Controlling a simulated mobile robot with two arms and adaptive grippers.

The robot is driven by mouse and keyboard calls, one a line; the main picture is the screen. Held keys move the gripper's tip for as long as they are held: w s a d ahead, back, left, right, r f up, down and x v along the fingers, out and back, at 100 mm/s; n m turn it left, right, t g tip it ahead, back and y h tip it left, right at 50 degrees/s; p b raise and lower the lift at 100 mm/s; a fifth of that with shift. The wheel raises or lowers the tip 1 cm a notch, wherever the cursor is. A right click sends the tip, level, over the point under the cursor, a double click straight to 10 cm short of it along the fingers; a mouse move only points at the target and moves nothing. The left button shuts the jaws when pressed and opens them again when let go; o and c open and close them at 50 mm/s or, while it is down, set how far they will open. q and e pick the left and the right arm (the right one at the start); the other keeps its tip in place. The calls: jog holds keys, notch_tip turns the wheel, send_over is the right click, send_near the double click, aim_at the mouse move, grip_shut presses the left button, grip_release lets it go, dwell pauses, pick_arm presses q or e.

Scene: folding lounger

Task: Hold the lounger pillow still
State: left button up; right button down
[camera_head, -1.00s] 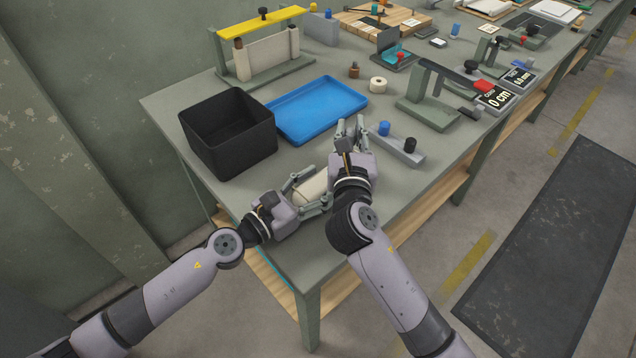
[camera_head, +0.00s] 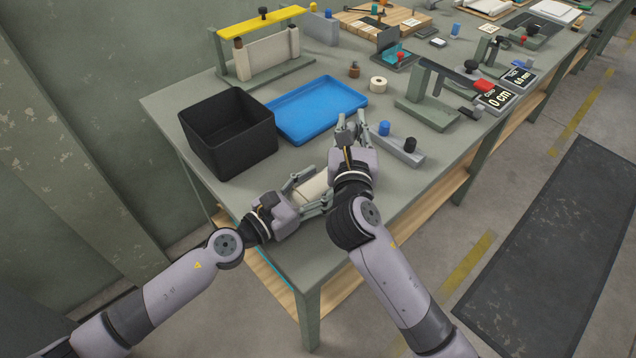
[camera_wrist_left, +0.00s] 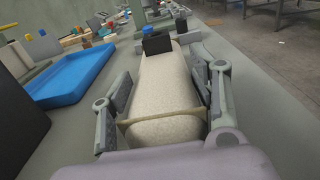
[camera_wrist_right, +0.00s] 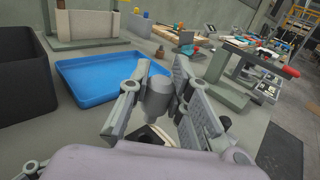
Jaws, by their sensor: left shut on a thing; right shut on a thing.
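The cream, rounded lounger pillow (camera_head: 311,189) lies near the bench's front corner, partly hidden by my arms in the head view. In the left wrist view the pillow (camera_wrist_left: 165,92) lies lengthwise between my left fingers, with a thin tan band across its near end. My left gripper (camera_head: 319,187) is shut on the pillow from its two sides. My right gripper (camera_head: 352,122) is beyond the pillow's far end. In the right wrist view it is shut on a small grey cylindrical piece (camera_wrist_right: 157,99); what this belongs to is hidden.
A black bin (camera_head: 228,165) and a blue tray (camera_head: 292,132) stand behind and left of my grippers. A grey bar with blue and black knobs (camera_head: 398,150) stands just right of my right gripper. The bench's front edge is close to the pillow.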

aim_at(296, 201)
pick_arm(q)
jog(key=o, duration=1.6)
jog(key=shift+s+a+f, duration=0.1)
jog(key=shift+s, duration=0.05)
pick_arm(e)
jog(key=shift+f, duration=0.1)
pick_arm(q)
jog(key=shift+b+v, duration=0.7)
jog(key=shift+v, duration=1.15)
pick_arm(e)
jog(key=shift+f, duration=0.65)
pick_arm(q)
jog(key=shift+b+v, duration=1.1)
jog(key=shift+v, duration=1.25)
pick_arm(e)
jog(key=shift+f, duration=1.1)
pick_arm(q)
jog(key=shift+s+a, duration=0.1)
